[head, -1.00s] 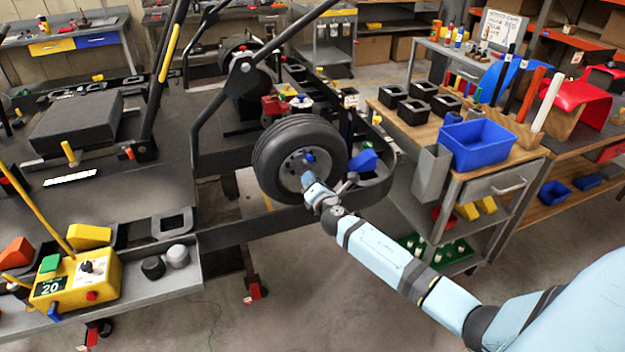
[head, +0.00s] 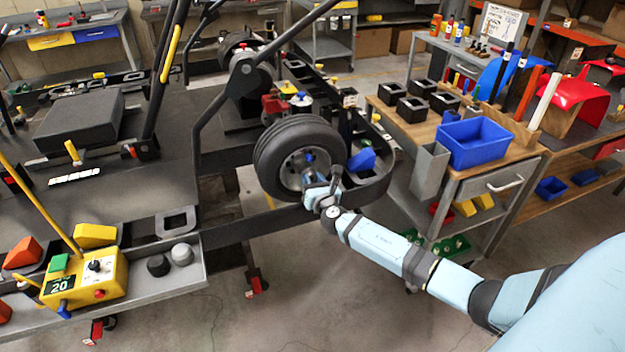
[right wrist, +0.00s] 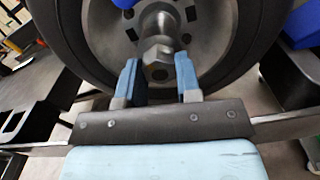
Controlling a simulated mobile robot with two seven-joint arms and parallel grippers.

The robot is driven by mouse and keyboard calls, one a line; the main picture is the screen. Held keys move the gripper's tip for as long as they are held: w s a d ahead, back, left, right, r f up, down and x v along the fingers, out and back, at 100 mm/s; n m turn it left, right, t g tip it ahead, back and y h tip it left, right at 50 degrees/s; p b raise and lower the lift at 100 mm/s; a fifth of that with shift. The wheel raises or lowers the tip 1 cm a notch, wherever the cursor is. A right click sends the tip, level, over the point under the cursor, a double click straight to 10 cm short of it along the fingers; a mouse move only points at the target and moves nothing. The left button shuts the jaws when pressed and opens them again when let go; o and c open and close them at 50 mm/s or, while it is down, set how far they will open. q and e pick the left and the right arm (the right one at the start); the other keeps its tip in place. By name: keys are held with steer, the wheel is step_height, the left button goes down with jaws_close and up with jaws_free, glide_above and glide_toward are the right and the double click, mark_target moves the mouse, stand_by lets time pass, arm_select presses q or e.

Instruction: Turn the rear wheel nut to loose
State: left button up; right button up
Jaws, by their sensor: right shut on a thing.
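The rear wheel (head: 268,160), a black tyre on a grey rim, is mounted on the kart and faces me in the head view. In the right wrist view, the grey metal wheel nut (right wrist: 157,52) sticks out from the hub of the wheel. My right gripper (right wrist: 157,76) has its two blue fingers on either side of the nut and is shut on it. In the head view my right gripper (head: 311,186) is at the lower hub and hides the nut. A blue piece (head: 309,158) shows on the hub just above. My left gripper is not in view.
The black kart frame (head: 232,232) runs beside and below the wheel. A workbench with a blue bin (head: 473,143) stands at the right. A yellow control box (head: 97,278) is on the grey shelf at lower left. Open floor lies in front of the wheel.

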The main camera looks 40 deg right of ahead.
stand_by(0.4)
steer(key=o, duration=0.9)
steer(key=v, duration=1.4)
steer(key=shift+w, duration=0.1)
steer(key=shift+a, duration=0.1)
